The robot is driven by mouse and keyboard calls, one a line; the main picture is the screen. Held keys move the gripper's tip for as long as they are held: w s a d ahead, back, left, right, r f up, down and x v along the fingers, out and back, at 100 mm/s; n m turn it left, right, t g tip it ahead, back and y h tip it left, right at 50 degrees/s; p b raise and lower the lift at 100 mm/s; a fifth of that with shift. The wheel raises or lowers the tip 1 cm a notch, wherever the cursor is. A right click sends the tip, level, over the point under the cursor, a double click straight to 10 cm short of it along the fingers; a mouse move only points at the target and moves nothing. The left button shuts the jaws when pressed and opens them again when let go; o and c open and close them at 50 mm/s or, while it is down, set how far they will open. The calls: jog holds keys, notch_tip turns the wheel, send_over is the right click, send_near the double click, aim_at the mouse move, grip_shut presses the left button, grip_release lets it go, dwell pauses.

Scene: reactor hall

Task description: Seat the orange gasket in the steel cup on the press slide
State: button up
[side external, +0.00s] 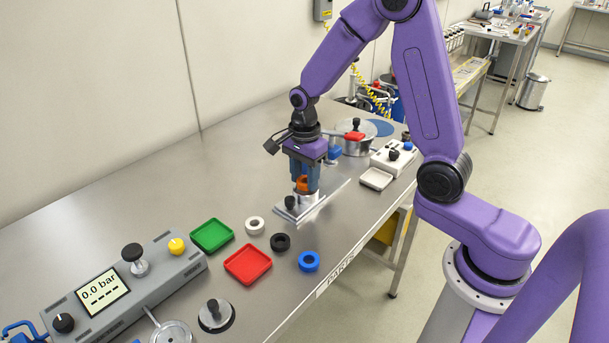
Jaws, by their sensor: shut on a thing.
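My gripper (303,182) is purple with blue fingers and points straight down over the press slide. It is shut on the orange gasket (302,184), which shows between the fingertips. The press slide (306,211) is a bright steel plate with a black knob (290,202) at its near left end. The steel cup is largely hidden by the fingers and gasket. The gasket is at or just above the cup; I cannot tell whether they touch.
A white ring (254,225), a black ring (280,242) and a blue ring (309,261) lie near a green tray (212,235) and a red tray (248,264). A grey pressure console (125,285) stands front left. A lidded steel pot (357,146) and white switch box (394,160) stand behind.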

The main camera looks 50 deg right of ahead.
jog(key=shift+f, duration=0.45)
dwell(0.6)
jog(key=o, duration=1.6)
jog(key=shift+r, duration=0.1)
jog(key=shift+r, duration=3.4)
jog(key=s+a+r+n, duration=0.1)
jog(key=s+n, duration=0.8)
jog(key=n, duration=0.1)
jog(key=s+a+n, duration=0.2)
jog(key=s+n, duration=0.6)
jog(key=n, duration=0.2)
jog(key=s+a+r+n, duration=0.1)
jog(key=s+a+n, duration=0.1)
jog(key=s+n, duration=0.7)
jog(key=shift+s+r+n, duration=0.35)
jog(key=shift+n, duration=0.45)
